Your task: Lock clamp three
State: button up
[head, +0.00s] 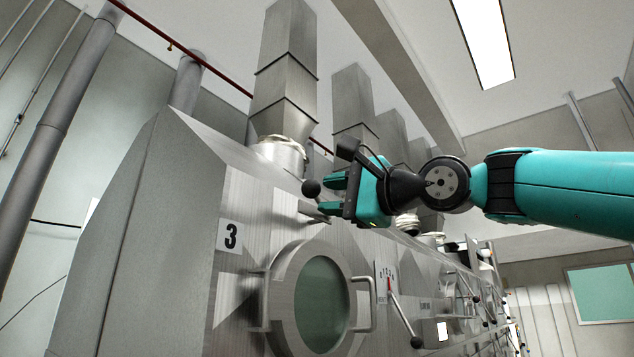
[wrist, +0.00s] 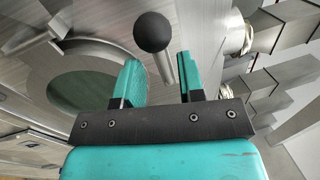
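The number 3 plate (head: 230,236) is on the steel hood, above left of a round window door (head: 322,303). A lever with a black ball knob (head: 311,188) stands out from the hood above that door; I take it to be clamp three. My gripper (head: 332,194) is open beside the knob. In the wrist view, the ball knob (wrist: 152,31) is just beyond the fingertips, and its short metal rod runs down toward the gap between the teal fingers (wrist: 160,75). The fingers look apart from the rod. The lever's pivot is hidden.
A second lever (head: 403,318) with a black knob hangs right of the door, by a scale plate (head: 387,281). Door handles (head: 362,303) stick out. Square ducts (head: 284,70) rise from the hood's top. More doors and levers continue to the right.

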aim_at(319, 198)
jog(key=shift+p+x, duration=0.65)
jog(key=shift+x, duration=1.15)
grip_shut()
jog(key=shift+s+f, duration=0.1)
jog(key=shift+f, duration=0.05)
